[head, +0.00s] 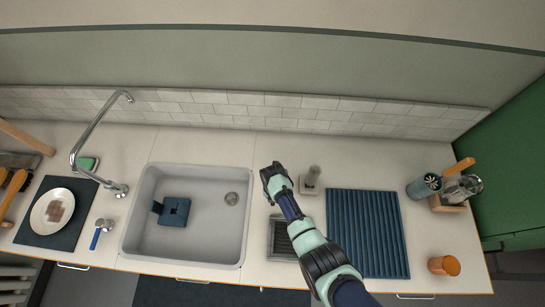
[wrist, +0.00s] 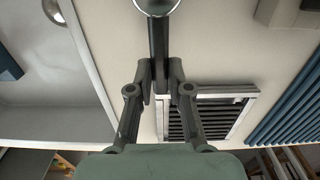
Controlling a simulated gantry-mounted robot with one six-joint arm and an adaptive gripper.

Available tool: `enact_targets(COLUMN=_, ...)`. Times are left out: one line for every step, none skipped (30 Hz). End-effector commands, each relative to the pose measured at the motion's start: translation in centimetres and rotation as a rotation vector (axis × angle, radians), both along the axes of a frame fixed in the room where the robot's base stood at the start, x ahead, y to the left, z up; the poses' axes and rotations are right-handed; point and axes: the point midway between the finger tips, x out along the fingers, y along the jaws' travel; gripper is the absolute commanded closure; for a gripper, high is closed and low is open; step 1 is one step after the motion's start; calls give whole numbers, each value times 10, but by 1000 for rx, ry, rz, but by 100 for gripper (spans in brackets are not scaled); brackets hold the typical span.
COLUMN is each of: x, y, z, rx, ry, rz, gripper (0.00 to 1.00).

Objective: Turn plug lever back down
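What appears to be the plug lever (wrist: 158,40) is a dark bar with a round metal end (wrist: 157,4) at the top of the wrist view. It runs down between my gripper's fingertips (wrist: 159,72), which look closed against both sides of it. In the head view my gripper (head: 270,180) is over the counter just right of the sink (head: 215,257) and covers the lever. The metal sink drain (head: 232,199) shows at the sink's right side.
A blue block (head: 174,211) lies in the sink. A grated drain (head: 283,240) is below my gripper and a ribbed blue mat (head: 368,232) lies to the right. A small grey holder (head: 310,184) stands close on the right. The tap (head: 85,145) arches at the left.

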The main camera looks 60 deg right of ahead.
Motion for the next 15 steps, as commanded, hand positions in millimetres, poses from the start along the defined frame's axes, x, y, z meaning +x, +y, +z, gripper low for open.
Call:
enact_targets(x=0, y=-1, z=1, rx=-2, ry=0, rz=2, gripper=80)
enact_targets(x=0, y=-1, z=1, rx=-2, ry=0, rz=2, gripper=75)
enact_targets(x=0, y=-1, z=1, rx=-2, ry=0, rz=2, gripper=68)
enact_targets(x=0, y=0, z=1, rx=-1, ry=1, rz=2, gripper=63)
enact_targets(x=0, y=0, z=1, rx=-1, ry=1, rz=2, gripper=58)
enact_targets(x=0, y=0, z=0, rx=-1, ry=1, rz=1, gripper=56)
enact_targets(x=0, y=0, z=0, rx=-1, ry=1, rz=1, gripper=56)
enact_targets(x=0, y=0, z=0, rx=-1, ry=1, rz=1, gripper=56)
enact_targets(x=0, y=0, z=0, rx=-1, ry=0, rz=1, gripper=56)
enact_targets(x=0, y=0, z=0, rx=-1, ry=0, rz=1, gripper=56)
enact_targets(x=0, y=0, z=0, rx=-1, ry=0, rz=1, gripper=56)
enact_targets(x=0, y=0, z=0, rx=-1, ry=0, rz=1, gripper=56)
enact_targets(x=0, y=0, z=0, rx=-1, ry=0, rz=1, gripper=56)
enact_targets(x=0, y=0, z=1, rx=-1, ry=0, rz=1, gripper=56)
enact_targets(x=1, y=0, z=2, rx=-2, ry=-1, rz=1, gripper=56)
